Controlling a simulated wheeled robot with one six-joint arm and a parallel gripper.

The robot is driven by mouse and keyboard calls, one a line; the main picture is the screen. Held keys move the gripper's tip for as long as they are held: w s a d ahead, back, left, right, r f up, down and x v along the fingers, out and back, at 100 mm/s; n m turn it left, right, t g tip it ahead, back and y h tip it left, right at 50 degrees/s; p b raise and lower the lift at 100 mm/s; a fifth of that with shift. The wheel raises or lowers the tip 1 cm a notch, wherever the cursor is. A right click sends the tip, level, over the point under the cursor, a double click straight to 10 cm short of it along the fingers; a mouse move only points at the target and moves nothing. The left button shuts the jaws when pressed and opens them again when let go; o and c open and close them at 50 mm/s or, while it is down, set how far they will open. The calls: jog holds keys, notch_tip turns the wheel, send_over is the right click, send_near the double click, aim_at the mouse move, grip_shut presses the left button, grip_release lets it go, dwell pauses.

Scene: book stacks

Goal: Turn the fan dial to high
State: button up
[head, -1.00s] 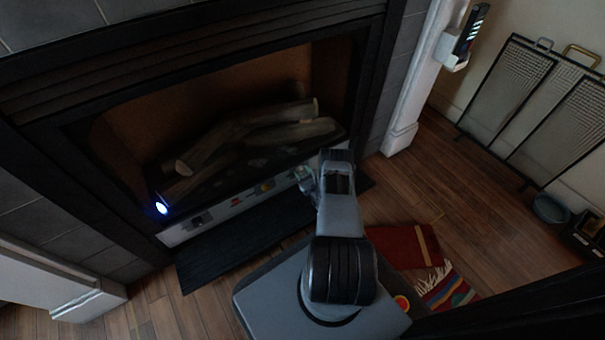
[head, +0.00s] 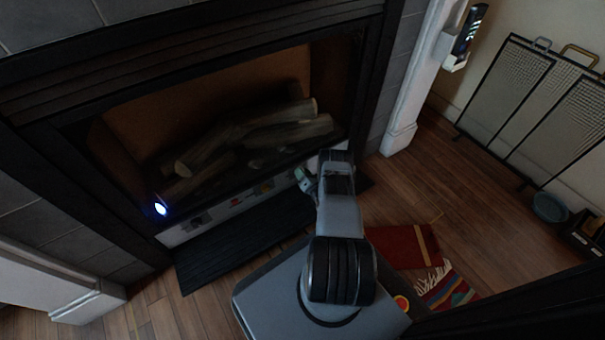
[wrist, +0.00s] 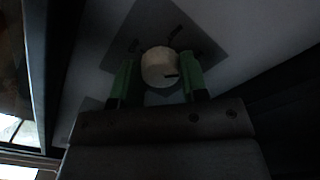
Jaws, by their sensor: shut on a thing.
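The fan dial (wrist: 155,64) is a round, pale knob with a short dark mark that points right in the wrist view. It sits on a dark diamond-shaped plate (wrist: 143,32) with dark marks around the knob. My gripper (wrist: 159,77) has its green fingers on either side of the dial and is shut on it. In the head view my gripper (head: 306,182) is at the right end of the control strip (head: 222,211) under the fireplace. The dial is hidden there behind my gripper and arm.
Logs (head: 285,133) lie inside the fireplace above the strip. A blue-white light (head: 160,209) glows at its left. A dark mat (head: 245,240) lies on the floor in front. A mesh screen (head: 510,85) and a red rug (head: 400,247) are to the right.

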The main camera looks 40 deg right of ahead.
jog(key=shift+s+f+m, duration=0.1)
jog(key=shift+m, duration=0.9)
jog(key=o, duration=0.9)
